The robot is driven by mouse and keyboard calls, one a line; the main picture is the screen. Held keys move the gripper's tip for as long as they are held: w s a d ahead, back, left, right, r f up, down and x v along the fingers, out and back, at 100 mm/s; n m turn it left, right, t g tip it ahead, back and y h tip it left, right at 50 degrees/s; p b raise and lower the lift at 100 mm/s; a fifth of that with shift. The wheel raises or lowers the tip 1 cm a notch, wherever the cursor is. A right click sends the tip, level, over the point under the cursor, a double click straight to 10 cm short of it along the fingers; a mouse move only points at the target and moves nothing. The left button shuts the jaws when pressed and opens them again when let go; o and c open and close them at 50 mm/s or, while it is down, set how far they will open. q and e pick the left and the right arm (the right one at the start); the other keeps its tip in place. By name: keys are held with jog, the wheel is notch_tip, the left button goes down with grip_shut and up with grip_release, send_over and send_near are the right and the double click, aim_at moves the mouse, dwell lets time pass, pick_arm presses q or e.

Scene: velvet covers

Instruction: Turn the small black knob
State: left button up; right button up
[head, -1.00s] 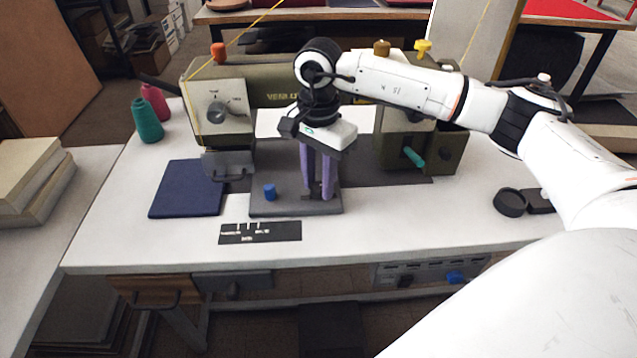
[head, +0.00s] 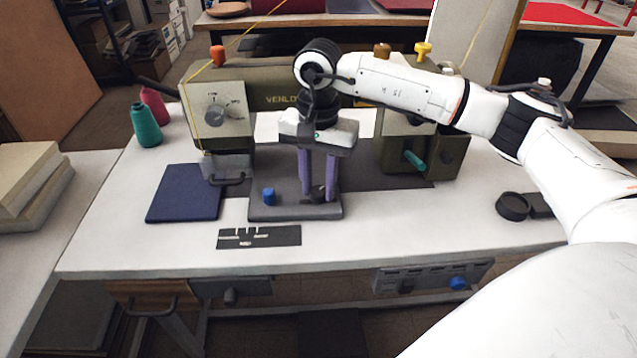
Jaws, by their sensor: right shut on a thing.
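The small black knob (head: 318,193) stands on a dark grey base plate (head: 290,211) at the front of the sewing machine. My right gripper (head: 318,197) comes down from above with its two purple fingers upright, one on each side of the knob. It is shut on the knob, whose sides are partly hidden by the fingertips. A blue knob (head: 269,196) stands on the same plate, to the left and apart from the gripper. My left gripper is not in view.
The olive sewing machine (head: 220,85) stands close behind my right gripper, with a teal handle (head: 414,160) to the right. A blue pad (head: 184,193), a black marked card (head: 260,236) and thread cones (head: 145,125) lie around. The white table's (head: 400,222) front right is mostly clear.

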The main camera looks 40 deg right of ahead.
aim_at(319, 190)
jog(key=shift+r, duration=0.1)
jog(key=o, duration=1.1)
notch_tip(319, 190, up, 10)
jog(key=shift+r, duration=0.15)
